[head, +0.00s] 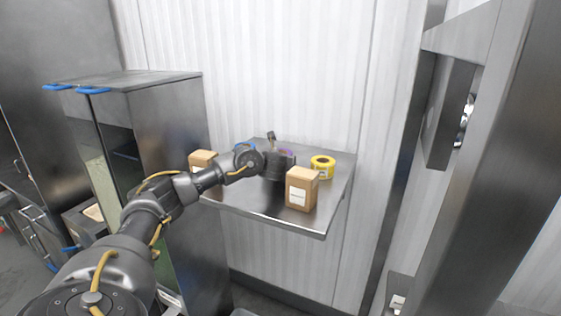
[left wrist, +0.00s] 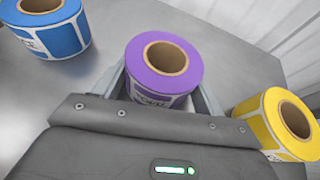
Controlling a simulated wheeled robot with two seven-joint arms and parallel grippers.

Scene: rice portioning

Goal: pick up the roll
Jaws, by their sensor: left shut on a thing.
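A purple roll (left wrist: 164,68) with a brown cardboard core stands upright between the fingers of my left gripper (left wrist: 163,84) in the left wrist view. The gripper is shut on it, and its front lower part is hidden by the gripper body. In the head view my left gripper (head: 284,155) is over the metal shelf, and only a bit of purple (head: 285,152) shows behind it. A blue roll (left wrist: 50,28) is at the upper left of the left wrist view. A yellow roll (left wrist: 280,125) is at the right; it also shows in the head view (head: 322,167). My right gripper is not in view.
The metal wall shelf (head: 260,212) also holds a brown box (head: 301,189) at its front right and another brown box (head: 202,161) at its left. A metal cabinet (head: 165,110) stands left of the shelf. The shelf's front middle is bare.

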